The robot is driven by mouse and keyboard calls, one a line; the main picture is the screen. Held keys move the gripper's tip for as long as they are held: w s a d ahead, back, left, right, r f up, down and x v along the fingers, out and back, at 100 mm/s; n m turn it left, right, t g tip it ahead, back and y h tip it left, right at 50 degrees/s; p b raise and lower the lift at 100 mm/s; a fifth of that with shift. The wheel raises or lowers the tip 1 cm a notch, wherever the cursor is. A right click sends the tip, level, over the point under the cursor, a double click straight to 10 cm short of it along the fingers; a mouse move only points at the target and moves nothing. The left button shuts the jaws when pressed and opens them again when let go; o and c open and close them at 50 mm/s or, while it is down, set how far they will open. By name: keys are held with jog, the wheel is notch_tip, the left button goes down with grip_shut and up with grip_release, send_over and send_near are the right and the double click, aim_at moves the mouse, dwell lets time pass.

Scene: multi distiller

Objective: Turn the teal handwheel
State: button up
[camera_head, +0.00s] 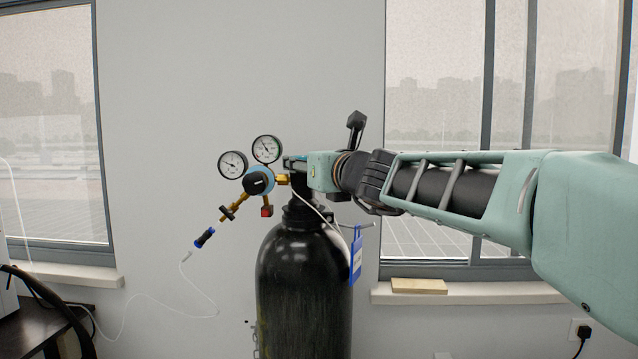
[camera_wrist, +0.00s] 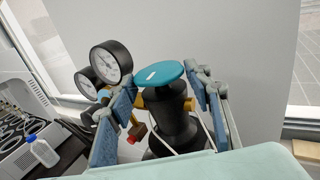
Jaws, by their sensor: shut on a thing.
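The teal handwheel (camera_wrist: 158,74) is a round flat disc with a small white mark, on top of the black cylinder (camera_head: 305,275) valve. In the wrist view my gripper (camera_wrist: 163,80) has one blue-padded finger on each side of the handwheel, shut on it. In the head view my gripper (camera_head: 296,163) reaches in from the right at the valve's height and hides most of the handwheel.
Two round gauges (camera_head: 233,164) and a regulator with a black knob (camera_head: 258,181) sit just left of the valve. A blue tag (camera_head: 356,256) hangs at the cylinder's right. A thin white hose (camera_head: 205,292) runs left. A white bottle (camera_wrist: 42,151) stands on a dark table at left.

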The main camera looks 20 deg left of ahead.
jog(key=shift+m+t+h+b, duration=0.5)
jog(key=shift+h+b, duration=0.1)
jog(key=shift+b, duration=0.35)
jog(key=o, duration=1)
jog(key=shift+a, duration=0.1)
jog(key=shift+r+p, duration=0.1)
jog(key=shift+p, duration=0.25)
